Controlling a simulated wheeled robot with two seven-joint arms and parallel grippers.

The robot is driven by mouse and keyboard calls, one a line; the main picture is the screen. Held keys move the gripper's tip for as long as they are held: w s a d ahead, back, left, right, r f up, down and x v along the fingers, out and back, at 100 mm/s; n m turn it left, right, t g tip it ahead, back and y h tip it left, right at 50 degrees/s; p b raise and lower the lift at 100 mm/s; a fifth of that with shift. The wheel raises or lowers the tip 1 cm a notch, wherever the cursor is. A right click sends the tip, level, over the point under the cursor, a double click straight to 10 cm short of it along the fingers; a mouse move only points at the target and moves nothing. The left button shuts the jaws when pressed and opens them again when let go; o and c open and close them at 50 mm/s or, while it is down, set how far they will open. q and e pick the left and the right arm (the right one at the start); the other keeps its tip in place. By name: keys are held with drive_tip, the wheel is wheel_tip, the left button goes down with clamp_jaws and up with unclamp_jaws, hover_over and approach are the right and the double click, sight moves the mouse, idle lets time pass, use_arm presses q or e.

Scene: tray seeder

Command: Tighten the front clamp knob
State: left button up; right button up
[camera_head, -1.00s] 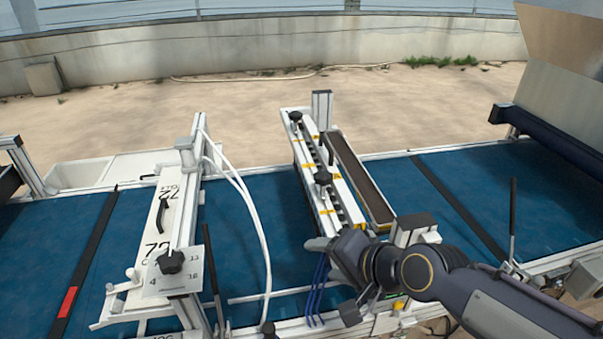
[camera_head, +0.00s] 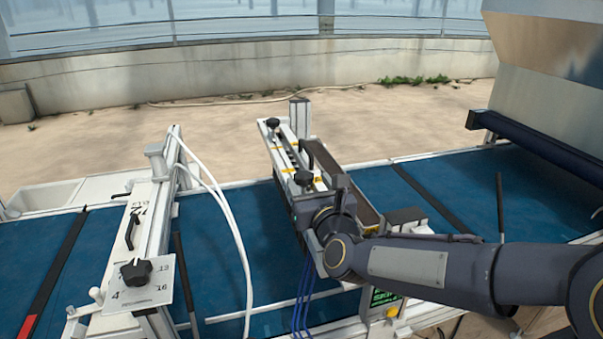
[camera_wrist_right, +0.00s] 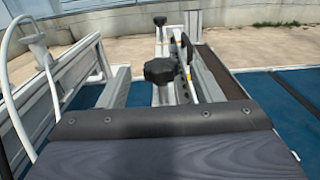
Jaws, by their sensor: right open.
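The front clamp knob (camera_head: 303,178) is a black lobed knob on the near part of the white and metal seeder bar. It also shows in the right wrist view (camera_wrist_right: 160,71), upright and clear ahead of the dark wrist housing. My right gripper (camera_head: 322,200) is just in front of this knob, over the near end of the bar. It is open, with nothing seen between its jaws; its fingertips are mostly hidden behind the wrist. Whether it touches the knob cannot be told. My left gripper is not in view.
A second black knob (camera_head: 272,123) stands at the bar's far end. A dark trough (camera_head: 325,160) runs along the bar's right side. At left is a frame with a numbered dial plate (camera_head: 140,290) and white hoses (camera_head: 222,195). The blue belt (camera_head: 255,215) is bare between them.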

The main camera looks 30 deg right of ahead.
sight(311, 172)
drive_tip(key=p+x, duration=0.1)
drive_tip(key=x, duration=0.5)
drive_tip(key=shift+w+p, duration=0.3)
drive_tip(key=shift+w, duration=0.05)
